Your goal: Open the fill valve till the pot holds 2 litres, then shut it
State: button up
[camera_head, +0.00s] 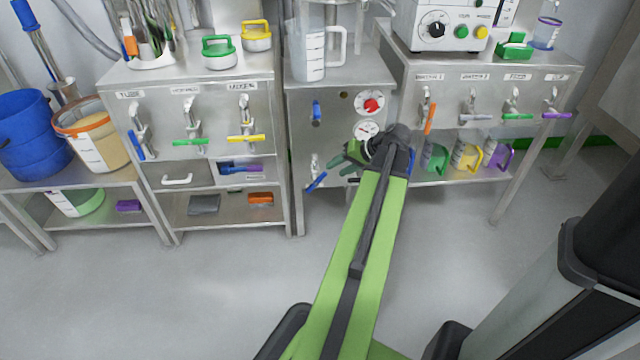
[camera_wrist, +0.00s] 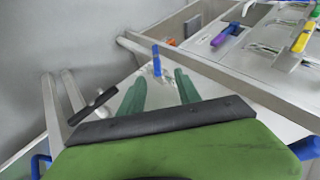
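A clear graduated jug with a handle (camera_head: 312,55), possibly the pot, stands upright on the middle steel cabinet; I cannot make out a liquid level. Below it are two blue-handled valves, an upper one (camera_head: 316,112) and a lower one (camera_head: 316,180). No readable label marks either as the fill valve. My gripper (camera_head: 347,163) is just right of the lower valve, its fingers pointing left. In the wrist view my gripper (camera_wrist: 157,82) is open, its two dark green fingers apart. A blue-handled valve (camera_wrist: 157,60) shows beyond and between the fingertips, not gripped.
A red-knobbed dial (camera_head: 371,104) and a gauge (camera_head: 367,129) are on the cabinet front near my wrist. Other valves with coloured handles line the left cabinet (camera_head: 258,92) and right bench (camera_head: 545,75). A black lever (camera_wrist: 92,103) lies left of the fingers. The floor in front is clear.

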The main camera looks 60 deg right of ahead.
aim_at(314, 183)
jog(key=b+x, duration=0.3)
jog(key=x, duration=0.2)
jog(key=b+x, duration=0.4)
jog(key=x, duration=0.1)
jog(key=b+x, duration=0.3)
jog(key=x, duration=0.2)
jog(key=shift+s+d+f, duration=0.25)
jog(key=shift+f, duration=0.1)
jog(key=shift+w+f+b, duration=0.1)
jog(key=shift+w+b, duration=0.25)
jog(key=shift+b, duration=0.05)
jog(key=shift+c, duration=0.3)
grip_shut()
